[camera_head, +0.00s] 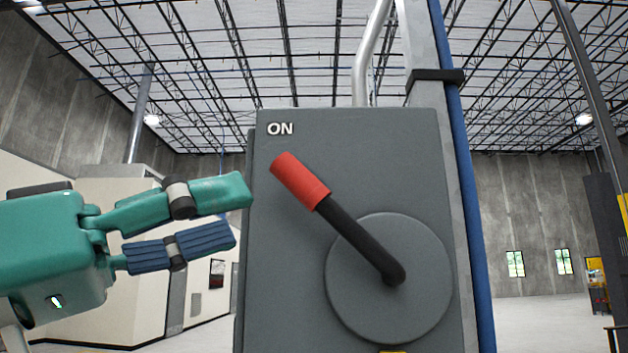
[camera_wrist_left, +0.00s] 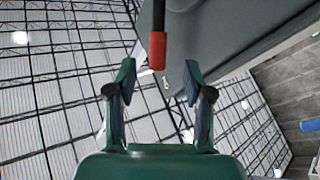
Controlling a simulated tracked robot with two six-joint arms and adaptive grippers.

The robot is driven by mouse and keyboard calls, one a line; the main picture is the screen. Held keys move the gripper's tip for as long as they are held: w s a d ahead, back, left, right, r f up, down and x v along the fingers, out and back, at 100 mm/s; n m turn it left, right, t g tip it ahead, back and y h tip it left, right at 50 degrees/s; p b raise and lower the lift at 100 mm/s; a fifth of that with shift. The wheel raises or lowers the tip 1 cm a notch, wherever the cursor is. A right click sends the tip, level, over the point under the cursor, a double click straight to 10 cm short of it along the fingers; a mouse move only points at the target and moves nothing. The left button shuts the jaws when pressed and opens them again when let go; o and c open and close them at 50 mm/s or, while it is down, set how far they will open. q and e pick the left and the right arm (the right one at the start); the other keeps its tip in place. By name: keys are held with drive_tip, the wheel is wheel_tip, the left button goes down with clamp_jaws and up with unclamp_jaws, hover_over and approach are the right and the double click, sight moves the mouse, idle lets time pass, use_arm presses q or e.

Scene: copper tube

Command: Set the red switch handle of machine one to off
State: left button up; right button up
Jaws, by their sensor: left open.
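The switch box (camera_head: 290,250) of the machine is grey, with the word ON at its upper left. Its switch handle (camera_head: 345,222) is a black lever with a red grip (camera_head: 300,180), pivoting on a round grey disc (camera_head: 430,280). The lever tilts up and left, with the red grip just below ON. My left gripper (camera_head: 244,214) is open and empty, to the left of and a little below the red grip, apart from it. In the left wrist view, the red grip (camera_wrist_left: 157,50) shows ahead of and between the open fingertips (camera_wrist_left: 158,82). My right gripper is not in view.
A blue pipe (camera_head: 465,180) and a metal post (camera_head: 425,55) stand along the box's right side. A bent silver pipe (camera_head: 370,55) rises from its top. Open hall floor (camera_head: 545,325) lies to the right, and a pale structure (camera_head: 115,300) stands behind my left gripper.

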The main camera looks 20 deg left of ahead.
sight(300, 196)
use_arm(q)
drive_tip(key=p+x, duration=0.2)
drive_tip(key=x, duration=0.7)
drive_tip(key=shift+d+r+p, duration=0.1)
drive_tip(key=shift+d+p, duration=0.05)
drive_tip(key=shift+p, duration=0.15)
drive_tip(key=shift+w, duration=0.1)
drive_tip(key=shift+c, duration=0.2)
clamp_jaws()
drive_tip(key=shift+d, duration=0.1)
